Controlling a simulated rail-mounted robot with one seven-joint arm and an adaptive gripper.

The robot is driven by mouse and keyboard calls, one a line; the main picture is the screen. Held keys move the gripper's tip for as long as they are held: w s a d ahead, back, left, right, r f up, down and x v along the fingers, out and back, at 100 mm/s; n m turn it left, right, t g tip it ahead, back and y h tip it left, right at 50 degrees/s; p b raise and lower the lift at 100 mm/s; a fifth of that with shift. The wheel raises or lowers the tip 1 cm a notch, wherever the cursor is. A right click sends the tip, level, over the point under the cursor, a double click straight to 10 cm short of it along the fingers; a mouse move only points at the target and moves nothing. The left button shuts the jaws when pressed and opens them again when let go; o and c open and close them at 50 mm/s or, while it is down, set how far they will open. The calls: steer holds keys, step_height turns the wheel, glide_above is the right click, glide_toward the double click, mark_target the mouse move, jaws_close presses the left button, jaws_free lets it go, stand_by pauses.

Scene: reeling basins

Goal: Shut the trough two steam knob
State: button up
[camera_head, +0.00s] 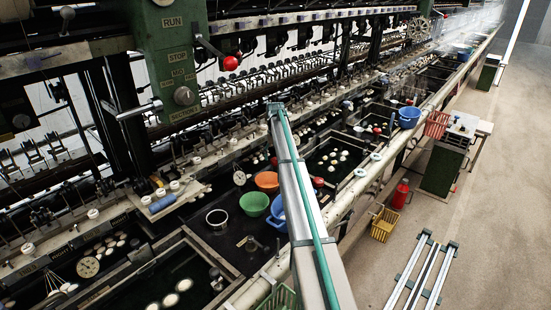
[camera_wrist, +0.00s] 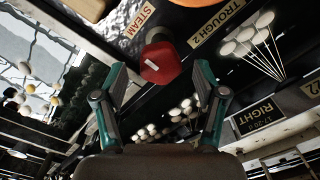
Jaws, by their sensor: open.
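The red steam knob (camera_wrist: 160,66) shows in the wrist view, beside a plate reading STEAM (camera_wrist: 141,20) and a plate reading TROUGH 2 (camera_wrist: 217,23). It has a faceted front with a short white mark. My gripper (camera_wrist: 162,76) is open, with one teal-edged finger to each side of the knob in the picture. The knob appears just beyond the fingertips, and I see no contact. In the head view my gripper cannot be made out, and I cannot tell which small red part there is this knob.
In the wrist view, several white cocoons on threads (camera_wrist: 248,42) hang near a RIGHT plate (camera_wrist: 256,115). The floor at right is largely open.

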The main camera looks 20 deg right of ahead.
mark_target(275, 159)
step_height(275, 159, up, 11)
stand_by(0.4)
stand_by(0.4)
